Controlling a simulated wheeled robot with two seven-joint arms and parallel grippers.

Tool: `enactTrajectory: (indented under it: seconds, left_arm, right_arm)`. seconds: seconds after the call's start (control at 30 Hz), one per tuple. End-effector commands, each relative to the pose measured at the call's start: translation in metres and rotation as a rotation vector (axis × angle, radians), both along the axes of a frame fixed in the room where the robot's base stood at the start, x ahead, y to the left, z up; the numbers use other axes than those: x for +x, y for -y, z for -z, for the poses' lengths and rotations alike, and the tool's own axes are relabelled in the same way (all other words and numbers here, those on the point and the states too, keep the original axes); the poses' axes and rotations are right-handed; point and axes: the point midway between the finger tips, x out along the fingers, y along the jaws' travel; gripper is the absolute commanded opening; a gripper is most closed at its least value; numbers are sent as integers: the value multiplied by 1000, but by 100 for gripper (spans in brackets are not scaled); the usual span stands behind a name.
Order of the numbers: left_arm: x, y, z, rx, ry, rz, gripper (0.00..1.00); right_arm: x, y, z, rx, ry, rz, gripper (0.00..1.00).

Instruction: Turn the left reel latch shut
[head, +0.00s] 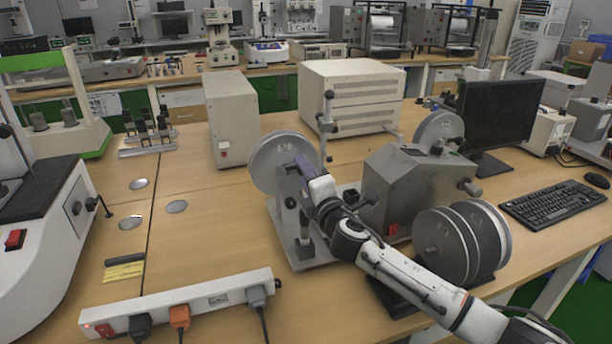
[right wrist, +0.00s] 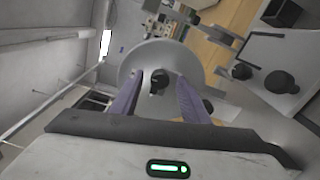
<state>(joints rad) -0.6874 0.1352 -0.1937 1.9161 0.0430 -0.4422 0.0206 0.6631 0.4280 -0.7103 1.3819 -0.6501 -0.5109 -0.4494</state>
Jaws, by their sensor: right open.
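The left reel (head: 268,163) is a grey disc on the upright left side of the grey metal machine (head: 385,180). My right arm reaches in from the lower right, and its purple-fingered gripper (head: 303,165) is in front of the reel's right part. In the right wrist view the reel (right wrist: 136,60) faces the camera with a small black latch (right wrist: 158,82) at its hub. My right gripper (right wrist: 157,103) is open, its fingers on either side of the latch, with visible space to each. The latch is hidden by my gripper in the head view. My left gripper is not in view.
Two more reels (head: 440,245) stand at the machine's right front, and another reel (head: 440,128) is behind. A monitor (head: 500,112) and keyboard (head: 553,203) are at right. A power strip (head: 185,305) lies in front at left. The wooden table (head: 205,240) is mostly clear left of the machine.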

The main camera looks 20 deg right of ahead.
Motion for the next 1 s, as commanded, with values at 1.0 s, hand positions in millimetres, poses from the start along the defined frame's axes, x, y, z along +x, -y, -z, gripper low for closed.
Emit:
enactTrajectory:
  seconds: [1.0]
  left_arm:
    - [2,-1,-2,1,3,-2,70]
  right_arm:
    - [-103,4,0,0,0,0,42]
